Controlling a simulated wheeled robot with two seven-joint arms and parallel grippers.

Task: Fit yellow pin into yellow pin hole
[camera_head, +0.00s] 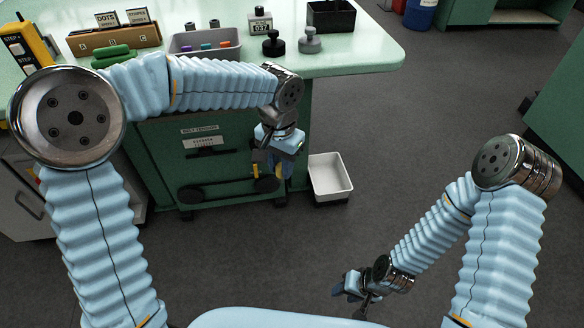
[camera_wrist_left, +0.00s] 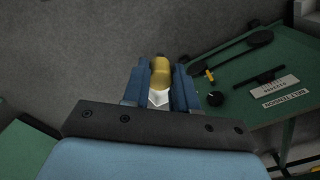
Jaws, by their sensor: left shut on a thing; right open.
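A yellow pin (camera_wrist_left: 160,72) is shut between the blue fingers of my left gripper (camera_wrist_left: 162,88) in the left wrist view; a white piece shows below it. In the head view my left gripper (camera_head: 281,164) hangs in front of the cabinet's right front edge, beside the belt mechanism. A small yellow part (camera_wrist_left: 208,75) sits on the green panel (camera_wrist_left: 225,85) near the black belt and pulleys (camera_wrist_left: 235,51). I cannot make out a yellow pin hole. My right gripper (camera_head: 352,287) is open, low over the floor and away from the cabinet.
A white bin (camera_head: 330,177) stands on the floor just right of my left gripper. The bench top (camera_head: 360,52) holds trays and stamps.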

